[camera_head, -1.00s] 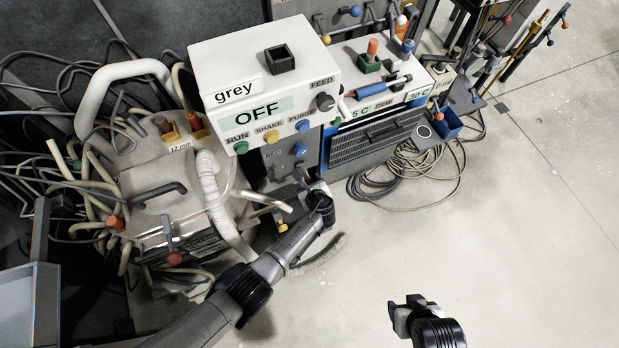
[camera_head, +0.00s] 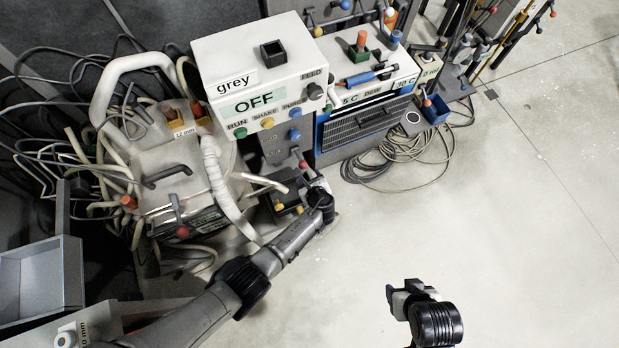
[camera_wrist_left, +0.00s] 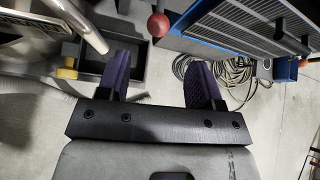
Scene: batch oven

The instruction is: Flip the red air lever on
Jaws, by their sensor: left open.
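A red ball knob on a lever (camera_head: 303,164) shows low on the front of the grey control unit, just beyond my left gripper (camera_head: 308,184). The knob also shows in the left wrist view (camera_wrist_left: 158,25), ahead of the gap between the two fingers. My left gripper (camera_wrist_left: 160,78) is open and empty, apart from the knob. In the head view its fingertips are small and partly lost against the dark unit. My right gripper (camera_head: 402,294) hangs over bare floor; its jaw opening is unclear.
The grey box (camera_head: 258,65) reads OFF, with coloured buttons below. A dark open tray (camera_wrist_left: 122,70) with a yellow knob (camera_wrist_left: 67,70) lies close to the left fingers. A blue-edged grille (camera_head: 365,128) stands right. Coiled cables (camera_head: 395,165) lie on the floor. The right floor is clear.

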